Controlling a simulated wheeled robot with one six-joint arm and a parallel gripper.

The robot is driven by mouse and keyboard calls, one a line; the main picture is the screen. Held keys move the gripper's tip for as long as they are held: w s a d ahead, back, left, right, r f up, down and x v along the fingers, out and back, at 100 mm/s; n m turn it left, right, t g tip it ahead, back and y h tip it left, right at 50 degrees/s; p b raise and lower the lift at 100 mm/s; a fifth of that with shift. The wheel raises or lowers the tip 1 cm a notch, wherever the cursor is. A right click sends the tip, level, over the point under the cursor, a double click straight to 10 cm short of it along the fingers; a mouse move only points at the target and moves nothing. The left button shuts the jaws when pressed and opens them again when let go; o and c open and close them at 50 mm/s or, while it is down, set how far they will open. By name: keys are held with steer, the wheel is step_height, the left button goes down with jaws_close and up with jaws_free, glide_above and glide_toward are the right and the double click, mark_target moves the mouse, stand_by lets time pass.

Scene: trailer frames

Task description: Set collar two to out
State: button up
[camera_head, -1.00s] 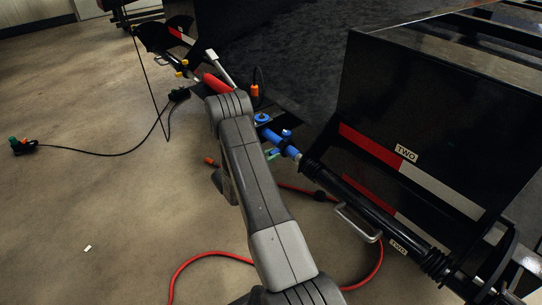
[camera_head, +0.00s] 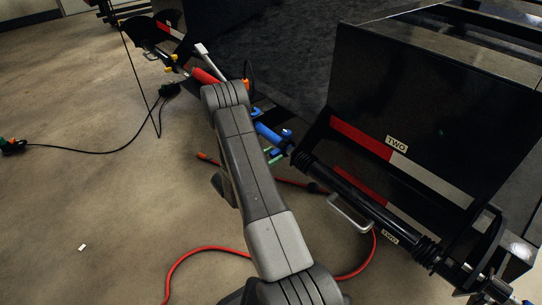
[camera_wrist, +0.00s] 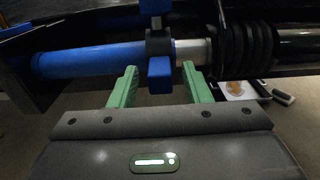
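In the wrist view a dark collar (camera_wrist: 160,44) with a blue tab above and a blue block below sits on a bar, between a blue sleeve (camera_wrist: 100,58) and a bare silver rod (camera_wrist: 190,50). My gripper (camera_wrist: 160,69) is open, its green fingers apart on either side of the blue block; I cannot tell whether either touches it. In the head view the blue piece (camera_head: 268,134) is partly hidden behind my arm, near a bar assembly (camera_head: 355,197) with a TWO label (camera_head: 390,237). A green fingertip (camera_head: 276,158) shows just below the blue piece.
A black trailer panel (camera_head: 430,90) with another TWO label (camera_head: 397,144) stands at the right. A metal handle (camera_head: 348,214) sticks out below the bar. A red hose (camera_head: 200,250) and a black cable (camera_head: 90,151) lie on the floor. The left floor is mostly clear.

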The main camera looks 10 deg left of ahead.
steer(key=shift+a, duration=0.1)
steer(key=p+v, duration=0.3)
steer(key=v, duration=1)
steer(key=shift+s+a, duration=0.15)
steer(key=shift+s, duration=0.15)
